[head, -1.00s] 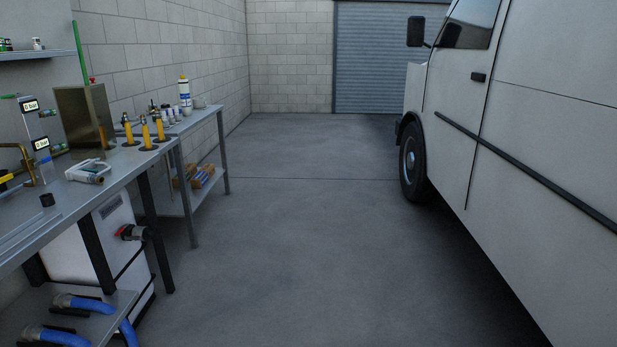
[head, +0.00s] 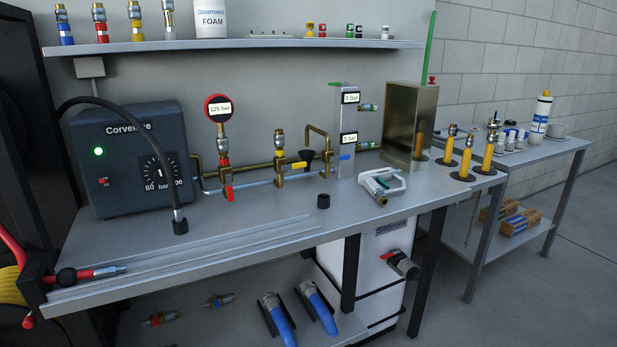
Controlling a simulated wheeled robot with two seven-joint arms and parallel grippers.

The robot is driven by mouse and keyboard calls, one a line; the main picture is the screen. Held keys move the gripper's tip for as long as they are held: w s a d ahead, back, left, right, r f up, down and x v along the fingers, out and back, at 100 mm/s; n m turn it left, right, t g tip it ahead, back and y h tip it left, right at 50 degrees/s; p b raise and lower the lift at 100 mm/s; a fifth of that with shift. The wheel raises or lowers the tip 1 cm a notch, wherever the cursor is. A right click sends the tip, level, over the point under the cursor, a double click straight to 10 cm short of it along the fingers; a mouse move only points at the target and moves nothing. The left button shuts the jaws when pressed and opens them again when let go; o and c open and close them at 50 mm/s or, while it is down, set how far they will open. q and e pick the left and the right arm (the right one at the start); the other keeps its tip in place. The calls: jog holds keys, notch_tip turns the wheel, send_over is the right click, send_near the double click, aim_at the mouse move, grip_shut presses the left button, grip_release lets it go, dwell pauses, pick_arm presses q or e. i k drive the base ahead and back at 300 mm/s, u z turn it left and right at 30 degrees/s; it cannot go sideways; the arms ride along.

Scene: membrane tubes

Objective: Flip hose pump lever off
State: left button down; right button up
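A dark grey pump box labelled like "Corvelisse" (head: 128,145) stands at the left of the workbench. A green light (head: 98,152) glows on its front. A small red lever switch (head: 104,181) sits below the light; its exact position is too small to tell. A dial (head: 159,172) with numbers and "bar" is at its lower right. A black hose (head: 118,108) arches over the box and ends in an upright black fitting (head: 180,226) on the bench. Neither of my grippers is in view.
A round gauge (head: 219,108) reading about 125 bar tops brass piping with a red-handled valve (head: 228,192). A loose red-and-black lance (head: 88,275) lies at the bench's left front. A shelf (head: 235,43) runs above. Free floor (head: 545,300) is at the right.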

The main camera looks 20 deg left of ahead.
aim_at(105, 180)
jog(key=u, duration=0.6)
jog(key=i, duration=0.65)
jog(key=u, duration=0.45)
